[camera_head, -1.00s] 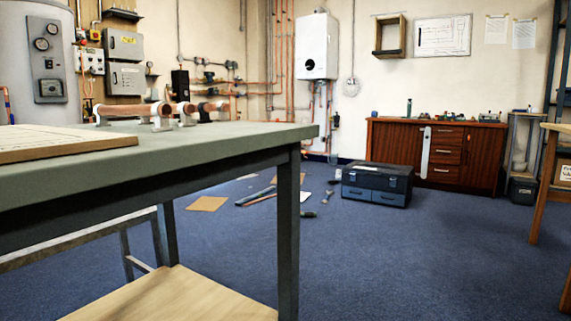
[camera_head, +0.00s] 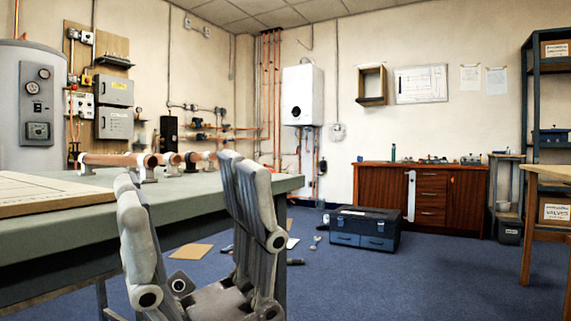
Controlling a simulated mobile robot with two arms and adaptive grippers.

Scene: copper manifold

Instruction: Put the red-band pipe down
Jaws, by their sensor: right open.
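My right gripper (camera_head: 183,182) is in the foreground of the head view, fingers pointing up and spread wide, with nothing between them. It is in front of the workbench's near edge. Copper pipes (camera_head: 108,160) lie on white supports (camera_head: 147,174) at the back of the green-topped workbench (camera_head: 190,191), well beyond the gripper. I cannot make out a red band on any of them, so I cannot tell which is the red-band pipe. My left gripper is not in view.
A pale board (camera_head: 40,190) lies on the workbench at the left. A dark toolbox (camera_head: 363,229) and scattered tools are on the blue carpet. A wooden cabinet (camera_head: 462,195) stands at the back wall.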

